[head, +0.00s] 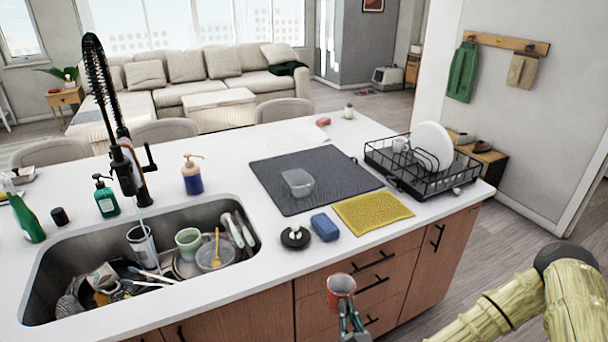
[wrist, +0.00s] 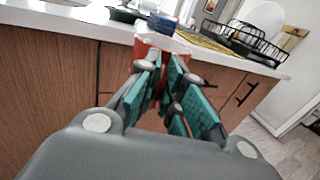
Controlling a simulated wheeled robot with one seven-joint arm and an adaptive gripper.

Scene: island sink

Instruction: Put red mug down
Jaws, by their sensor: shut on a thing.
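The red mug (head: 341,287) is held in my gripper (head: 349,318) in front of the island's cabinet drawers, below the countertop edge. In the head view the mug's open top faces up and its pale inside shows. In the wrist view the mug (wrist: 160,46) is between the teal fingers of my gripper (wrist: 172,72), which are shut on it. The fingers hide part of the mug. The white countertop (head: 262,268) is beyond and above the mug.
A sink (head: 50,252) full of dishes is at the left. A dark drying mat (head: 330,177) holds a clear container (head: 298,183). A blue sponge (head: 325,227), yellow cloth (head: 373,211) and black dish rack (head: 430,178) are at the right.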

